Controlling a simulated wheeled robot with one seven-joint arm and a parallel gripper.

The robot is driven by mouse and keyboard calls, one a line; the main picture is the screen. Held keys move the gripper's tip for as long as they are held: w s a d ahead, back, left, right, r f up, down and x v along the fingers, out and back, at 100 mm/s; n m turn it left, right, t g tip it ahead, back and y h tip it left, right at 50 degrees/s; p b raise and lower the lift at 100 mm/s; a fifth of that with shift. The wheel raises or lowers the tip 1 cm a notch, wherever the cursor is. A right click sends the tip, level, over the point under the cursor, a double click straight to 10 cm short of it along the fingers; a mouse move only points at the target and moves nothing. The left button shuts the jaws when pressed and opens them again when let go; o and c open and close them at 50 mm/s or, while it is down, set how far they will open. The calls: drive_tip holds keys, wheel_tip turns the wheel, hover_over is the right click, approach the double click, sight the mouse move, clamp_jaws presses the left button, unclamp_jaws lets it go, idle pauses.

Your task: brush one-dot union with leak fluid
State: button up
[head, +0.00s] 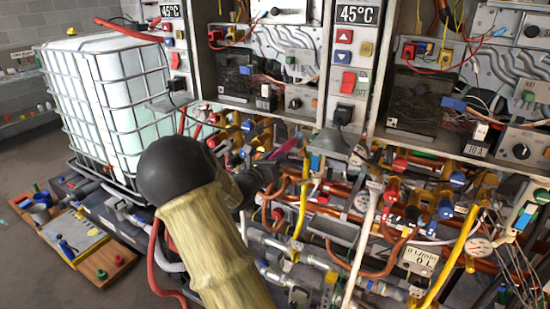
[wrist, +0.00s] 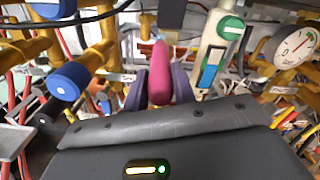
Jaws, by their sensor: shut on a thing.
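My gripper (wrist: 160,92) is shut on a pink-handled tool (wrist: 160,70), likely the brush, held between its two dark fingers. Its working end is hidden beyond the fingers in the wrist view. In the head view my gripper (head: 270,172) is at the brass pipework under the heaters, with a bit of pink (head: 286,148) showing beyond it. Brass fittings (wrist: 98,50) stand close around the fingers. I cannot tell which fitting is the one-dot union. No leak fluid container can be made out for certain.
A blue cap (wrist: 70,82) is close on the left and a pressure gauge (wrist: 295,45) on the right. A green-topped white unit (wrist: 220,45) stands just right of the fingers. A caged white tank (head: 105,105) and a tray of small items (head: 100,265) stand left.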

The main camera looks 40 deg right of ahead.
drive_tip(key=shift+v, duration=2.75)
drive_tip(key=p+v, duration=0.1)
drive_tip(key=v, duration=0.2)
drive_tip(key=shift+d, duration=0.2)
drive_tip(key=shift+b+x, duration=0.7)
drive_tip(key=shift+x, duration=3.75)
